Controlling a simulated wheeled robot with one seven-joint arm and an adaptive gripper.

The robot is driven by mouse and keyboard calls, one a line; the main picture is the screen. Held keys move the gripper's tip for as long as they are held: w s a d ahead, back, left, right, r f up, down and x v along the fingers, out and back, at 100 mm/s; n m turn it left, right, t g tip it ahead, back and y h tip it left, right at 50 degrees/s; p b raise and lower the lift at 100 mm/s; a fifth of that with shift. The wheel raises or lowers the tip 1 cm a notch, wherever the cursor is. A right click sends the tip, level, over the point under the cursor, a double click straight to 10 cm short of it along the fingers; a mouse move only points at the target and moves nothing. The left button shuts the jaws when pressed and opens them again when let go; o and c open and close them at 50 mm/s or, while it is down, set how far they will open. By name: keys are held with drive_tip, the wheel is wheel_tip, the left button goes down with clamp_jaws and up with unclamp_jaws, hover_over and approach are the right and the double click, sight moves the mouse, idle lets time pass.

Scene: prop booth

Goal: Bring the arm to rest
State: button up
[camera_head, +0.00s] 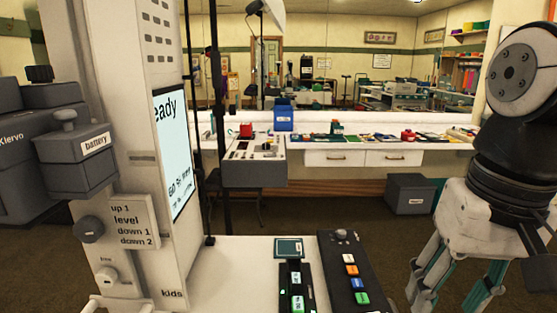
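My gripper (450,297) hangs at the right edge of the head view, below a black wrist and a grey round joint. Its pale body points downward and slightly left. Its two teal-and-grey fingers stand apart with a gap between them, and I see nothing held there. The fingertips are at or past the lower picture edge. The gripper is to the right of a dark control panel (352,281) with coloured buttons, apart from it in the picture.
A white cabinet with a lit screen (174,150) and a dark battery box (77,160) fills the left. A white top (240,275) lies low in the middle. Beyond are a long counter (350,146), a grey console (252,172) and a grey floor box (410,193). Brown floor shows between.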

drive_tip(key=s+f+n, duration=0.2)
drive_tip(key=s+f, duration=0.4)
drive_tip(key=s, duration=0.3)
wheel_tip(320, 180, up, 16)
drive_tip(key=t+p, duration=0.3)
drive_tip(key=p, duration=1.1)
drive_tip(key=shift+r+p, duration=0.25)
drive_tip(key=shift+p, duration=0.15)
